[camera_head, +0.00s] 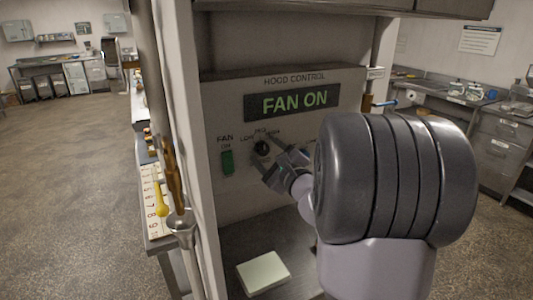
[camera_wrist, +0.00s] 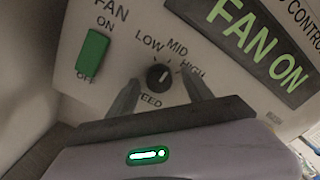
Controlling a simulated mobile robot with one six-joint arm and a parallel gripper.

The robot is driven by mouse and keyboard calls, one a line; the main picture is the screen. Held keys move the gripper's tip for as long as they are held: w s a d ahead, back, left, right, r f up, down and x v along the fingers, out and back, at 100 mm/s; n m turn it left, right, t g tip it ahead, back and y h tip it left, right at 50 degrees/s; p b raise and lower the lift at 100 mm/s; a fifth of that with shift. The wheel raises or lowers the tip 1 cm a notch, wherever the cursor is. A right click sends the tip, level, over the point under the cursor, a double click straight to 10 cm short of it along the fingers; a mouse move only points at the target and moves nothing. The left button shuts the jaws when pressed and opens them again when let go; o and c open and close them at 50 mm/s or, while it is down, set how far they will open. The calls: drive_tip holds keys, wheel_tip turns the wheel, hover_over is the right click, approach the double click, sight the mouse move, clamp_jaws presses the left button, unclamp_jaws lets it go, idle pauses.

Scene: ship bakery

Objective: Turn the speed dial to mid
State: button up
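The speed dial (camera_wrist: 159,77) is a small dark round knob on the hood control panel, labelled LOW, MID and HIGH around its upper side. In the wrist view a short white mark on it points up and right, roughly toward MID; its exact setting is hard to tell. My gripper (camera_wrist: 159,91) is open, one finger on each side below the dial, with the dial showing between and beyond the tips; contact is not visible. In the head view the dial (camera_head: 262,148) sits just beyond my gripper (camera_head: 270,160), and my arm hides the panel's right part.
A green fan switch (camera_wrist: 92,54) is left of the dial, also visible in the head view (camera_head: 227,162). A lit FAN ON display (camera_head: 292,101) is above. A pale block (camera_head: 263,273) lies on the counter below. Utensils (camera_head: 173,185) stand left of the post.

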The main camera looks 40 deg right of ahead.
drive_tip(key=b+v, duration=0.2)
drive_tip(key=v, duration=1.5)
drive_tip(key=shift+s+b, duration=0.25)
drive_tip(key=shift+b, duration=0.1)
